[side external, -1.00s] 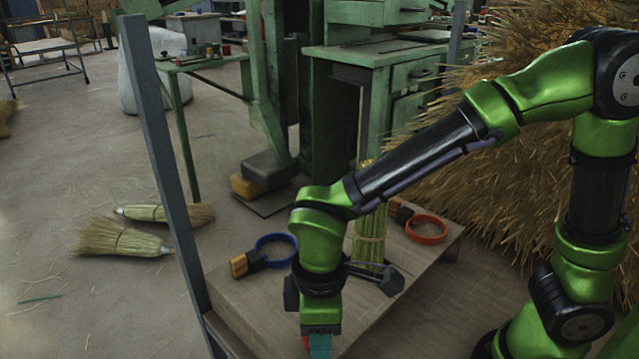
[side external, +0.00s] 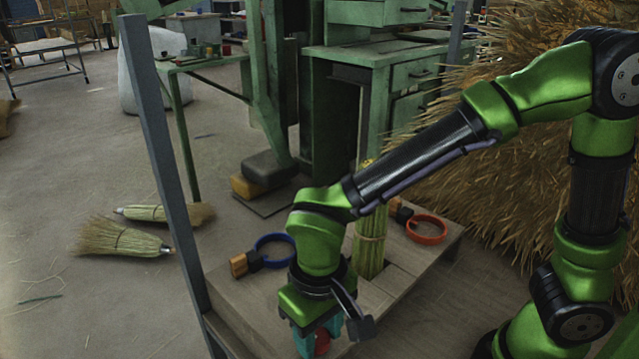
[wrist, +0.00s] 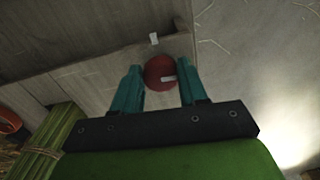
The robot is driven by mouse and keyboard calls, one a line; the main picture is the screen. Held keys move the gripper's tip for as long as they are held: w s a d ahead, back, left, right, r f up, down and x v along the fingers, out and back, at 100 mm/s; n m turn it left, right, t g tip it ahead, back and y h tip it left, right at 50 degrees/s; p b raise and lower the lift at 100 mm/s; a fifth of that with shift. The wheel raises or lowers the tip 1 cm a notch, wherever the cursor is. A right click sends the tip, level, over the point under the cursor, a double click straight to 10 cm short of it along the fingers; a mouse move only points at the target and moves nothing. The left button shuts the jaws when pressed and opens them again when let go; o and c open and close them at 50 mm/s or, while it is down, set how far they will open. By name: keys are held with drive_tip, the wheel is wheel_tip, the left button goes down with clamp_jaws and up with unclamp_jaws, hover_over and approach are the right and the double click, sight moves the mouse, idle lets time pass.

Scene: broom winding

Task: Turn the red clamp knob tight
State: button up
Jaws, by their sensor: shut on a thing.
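The red clamp knob (wrist: 160,69) sits on the wooden bench top and carries a white mark on its near right part. A second white mark (wrist: 153,38) is on the bench just beyond the knob, and the two are not in line. My gripper (wrist: 160,82) has one teal finger on each side of the knob and is shut on it. In the side view my gripper (side external: 318,341) points down at the bench's front end. The knob (side external: 322,343) shows there between the fingers, partly hidden.
A bound straw bundle (side external: 370,250) stands upright in the bench behind my wrist. A blue ring clamp (side external: 274,250) lies left of it and an orange ring clamp (side external: 427,230) right. A grey post (side external: 160,170) rises at the bench's left edge. Brooms (side external: 122,238) lie on the floor.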

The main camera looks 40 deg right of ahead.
sight(318, 338)
drive_tip(key=shift+r+m, duration=0.1)
drive_tip(key=shift+m, duration=0.4)
drive_tip(key=o, duration=1.1)
drive_tip(key=shift+c, duration=0.2)
wheel_tip(318, 338, up, 17)
drive_tip(key=shift+w, duration=0.1)
drive_tip(key=d+f+m+t+y, duration=0.1)
drive_tip(key=d+f+t, duration=0.1)
drive_tip(key=d, duration=0.8)
drive_tip(key=s+d+f+m+t+y, duration=0.1)
drive_tip(key=d+f+t, duration=0.1)
drive_tip(key=d+t, duration=0.3)
drive_tip(key=d, duration=0.4)
drive_tip(key=shift+s+d+f, duration=0.3)
drive_tip(key=shift+d+f, duration=0.1)
